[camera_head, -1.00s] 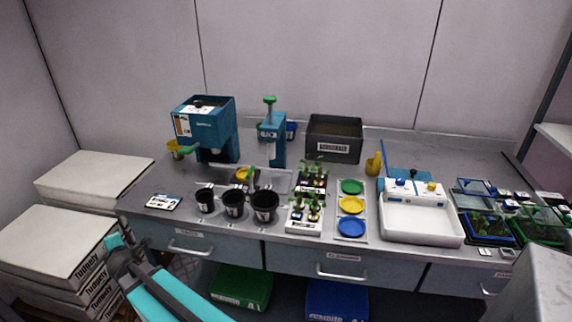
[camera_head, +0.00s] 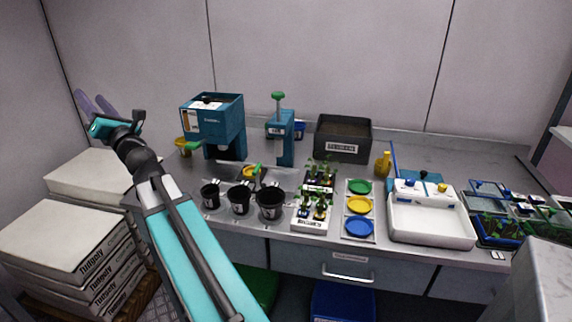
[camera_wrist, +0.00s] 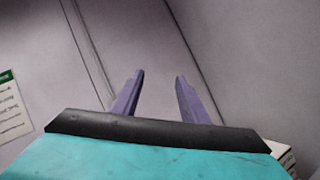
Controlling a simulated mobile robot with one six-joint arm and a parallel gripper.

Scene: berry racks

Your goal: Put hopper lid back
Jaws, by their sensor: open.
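The teal hopper (camera_head: 226,128) stands at the back left of the bench, with a white label on its front. A small dark knob (camera_head: 207,99) shows at its top. I cannot tell whether this knob belongs to a lid or how any lid sits. My gripper (camera_head: 92,98) is raised at the left, well apart from the hopper, above the stacked white bags. In the wrist view its two purple fingers (camera_wrist: 160,77) are spread with nothing between them, facing the bare wall.
Black pots (camera_head: 239,201), a teal press with a green knob (camera_head: 285,140), a dark substrate box (camera_head: 343,139) and a white tray (camera_head: 431,221) occupy the bench. Stacked white bags (camera_head: 62,237) stand at the left. The air above the bench is clear.

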